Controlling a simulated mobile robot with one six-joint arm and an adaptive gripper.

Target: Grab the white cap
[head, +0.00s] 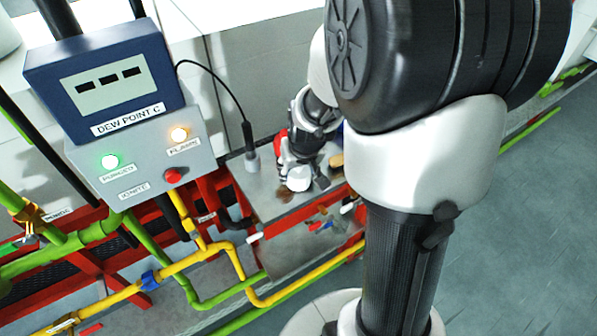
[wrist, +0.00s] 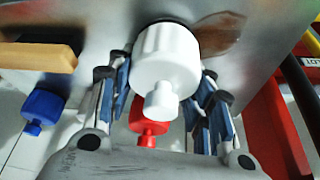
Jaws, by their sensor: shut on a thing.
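The white cap (wrist: 165,60), a ribbed cylinder with a narrower stem, is in the upper middle of the wrist view. My gripper (wrist: 163,88) has its blue-padded fingers on both sides of it and is shut on it. In the head view my gripper (head: 302,160) is low over the grey metal tabletop, with white showing at its fingers. I cannot clearly tell the cap from the gripper there. Whether the cap touches the tabletop is also unclear.
In the wrist view a red knob-like piece (wrist: 150,127) is below the cap, a blue one (wrist: 43,106) at left, and a wooden-coloured block (wrist: 38,57) above that. A grey probe (head: 250,150) on a cable stands left of my gripper. The control box (head: 138,155) and yellow pipes (head: 240,280) are at left.

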